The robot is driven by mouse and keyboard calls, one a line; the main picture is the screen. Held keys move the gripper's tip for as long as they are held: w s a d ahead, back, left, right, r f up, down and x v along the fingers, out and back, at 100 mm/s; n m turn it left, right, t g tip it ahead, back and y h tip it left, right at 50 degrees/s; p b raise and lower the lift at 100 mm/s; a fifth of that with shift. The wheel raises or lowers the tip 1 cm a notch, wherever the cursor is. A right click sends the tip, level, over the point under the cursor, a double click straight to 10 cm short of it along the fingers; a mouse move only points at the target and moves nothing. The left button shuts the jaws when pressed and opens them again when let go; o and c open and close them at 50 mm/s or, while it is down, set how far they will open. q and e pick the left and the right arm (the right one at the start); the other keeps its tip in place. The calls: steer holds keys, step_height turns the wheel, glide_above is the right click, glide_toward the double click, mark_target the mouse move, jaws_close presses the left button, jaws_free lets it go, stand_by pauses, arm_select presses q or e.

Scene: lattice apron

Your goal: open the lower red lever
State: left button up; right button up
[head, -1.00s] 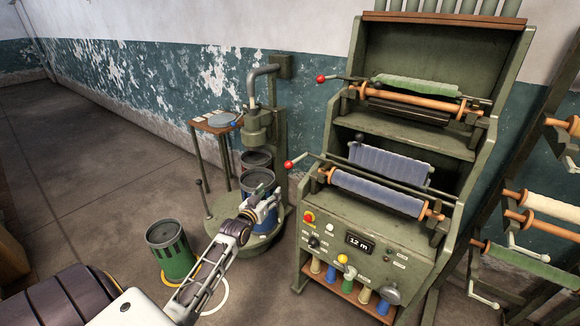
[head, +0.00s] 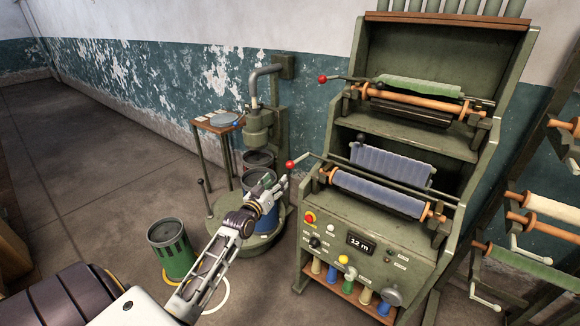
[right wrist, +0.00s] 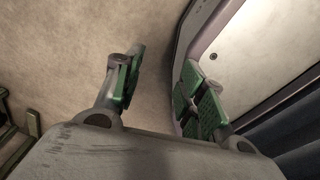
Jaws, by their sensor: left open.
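The lower red lever is a thin bar with a red ball knob (head: 290,164) at its left end, sticking out left of the green machine's lower roller. A second red knob (head: 321,79) sits on the upper lever. My left gripper (head: 283,181) is open and just below and left of the lower knob; a small gap seems to show, but contact is hard to judge. Its fingers are small and partly blend with the blue drum behind.
The machine (head: 345,275) has a control panel with a "12 m" display. A pump stand with drums (head: 258,160) is behind my left arm. A green bin (head: 171,250) stands on the floor. A rack of rollers (head: 545,206) is at right.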

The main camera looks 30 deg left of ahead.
mark_target(288, 167)
arm_select(q)
steer(key=w, duration=0.6)
steer(key=shift+a, duration=0.35)
steer(key=shift+w+a, duration=0.1)
steer(key=shift+w, duration=0.45)
steer(key=shift+w+a, duration=0.15)
steer(key=shift+w, duration=1.15)
steer(key=shift+w+a, duration=0.1)
steer(key=shift+w, duration=1.3)
steer(key=shift+w+a, duration=0.1)
steer(key=shift+w, duration=0.15)
arm_select(e)
steer(key=shift+w+d, duration=0.1)
steer(key=shift+w, duration=0.8)
